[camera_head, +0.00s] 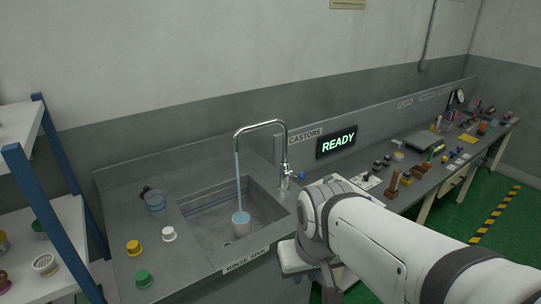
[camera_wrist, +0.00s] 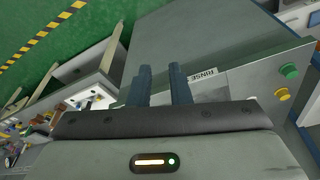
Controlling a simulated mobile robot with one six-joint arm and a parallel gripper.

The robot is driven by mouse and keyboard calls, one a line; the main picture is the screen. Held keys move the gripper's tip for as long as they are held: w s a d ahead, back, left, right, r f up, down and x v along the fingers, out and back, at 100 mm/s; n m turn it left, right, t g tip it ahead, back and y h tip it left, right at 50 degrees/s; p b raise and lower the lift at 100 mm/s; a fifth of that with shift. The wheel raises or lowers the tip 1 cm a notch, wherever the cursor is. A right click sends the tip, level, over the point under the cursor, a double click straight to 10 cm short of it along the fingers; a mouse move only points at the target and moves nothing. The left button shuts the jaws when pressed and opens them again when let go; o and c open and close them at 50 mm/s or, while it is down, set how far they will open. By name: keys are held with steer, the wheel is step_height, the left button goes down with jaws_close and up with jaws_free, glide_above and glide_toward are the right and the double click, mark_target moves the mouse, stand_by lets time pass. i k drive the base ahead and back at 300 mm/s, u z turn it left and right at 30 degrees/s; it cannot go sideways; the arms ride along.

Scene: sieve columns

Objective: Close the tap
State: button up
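The chrome tap (camera_head: 284,160) stands at the right rear of the sink, with a tall arched spout. A blue stream of water (camera_head: 238,180) runs from the spout into a container (camera_head: 241,222) in the sink basin (camera_head: 205,232). A small lever shows low on the tap's right side. My arm reaches in from the lower right in the head view, in front of the counter, and its gripper end is largely hidden there. In the wrist view my gripper (camera_wrist: 163,72) shows two dark fingers apart with nothing between them, in front of the grey cabinet. The tap is not visible there.
A READY sign (camera_head: 336,142) stands behind. The bench to the right is crowded with small items. A blue-posted shelf (camera_head: 52,215) stands at left.

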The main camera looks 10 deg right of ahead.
mark_target(302, 175)
steer(key=k, duration=1.2)
steer(key=z, duration=0.35)
steer(key=i, duration=0.95)
steer(key=z, duration=0.4)
steer(key=i, duration=1.15)
steer(key=u, duration=0.35)
